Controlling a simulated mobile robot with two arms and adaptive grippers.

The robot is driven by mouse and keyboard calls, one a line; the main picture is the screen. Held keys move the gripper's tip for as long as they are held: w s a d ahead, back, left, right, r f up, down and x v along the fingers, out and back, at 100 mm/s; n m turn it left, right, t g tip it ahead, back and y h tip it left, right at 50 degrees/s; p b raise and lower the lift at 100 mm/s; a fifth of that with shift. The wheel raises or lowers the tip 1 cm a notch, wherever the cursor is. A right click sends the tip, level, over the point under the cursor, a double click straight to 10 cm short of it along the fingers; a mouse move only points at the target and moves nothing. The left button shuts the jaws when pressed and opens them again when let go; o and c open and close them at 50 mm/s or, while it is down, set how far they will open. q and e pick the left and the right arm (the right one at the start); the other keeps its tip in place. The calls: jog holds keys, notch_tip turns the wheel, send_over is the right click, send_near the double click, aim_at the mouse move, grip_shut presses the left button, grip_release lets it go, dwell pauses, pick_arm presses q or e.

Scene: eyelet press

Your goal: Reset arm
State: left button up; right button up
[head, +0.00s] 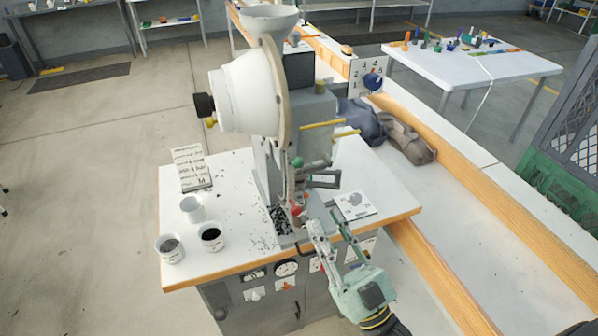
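The eyelet press (270,110) stands on a white table with a large white drum on its left and a white funnel (268,20) on top. My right gripper (325,218) comes up from the lower right, in front of the press's lower working area. Its two fingers are apart, and I see nothing between them. A red part (297,210) of the press is just left of the fingertips; whether they touch cannot be told. A grey bracket-like part (322,179) is just above them. My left gripper is not in view.
Two cups with contents (171,248) (211,237) and a white cup (192,208) stand at the table's left front. Small dark bits litter the table.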

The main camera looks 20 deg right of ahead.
notch_tip(320, 180, down, 33)
jog(key=w+d+g+h+b, duration=0.2)
jog(key=w+g+h+b, duration=0.15)
jog(key=g, duration=0.45)
jog(key=s+d+f+m+g+h+b, duration=0.1)
jog(key=s+f+g, duration=0.4)
jog(key=f, duration=0.7)
jog(key=s+d+f+g+h+b, duration=0.1)
jog(key=s+d+f+g+b, duration=0.1)
jog(key=s+f, duration=0.75)
jog(key=s+f+m+g+h+b, duration=0.1)
jog(key=s+f+g, duration=0.7)
jog(key=s+f, duration=1.1)
jog(key=s+b, duration=0.1)
jog(key=s, duration=0.2)
jog(key=shift+s+d+m, duration=0.2)
jog(key=shift+s+m, duration=0.05)
jog(key=shift+m, duration=0.15)
jog(key=shift+w+a, duration=0.1)
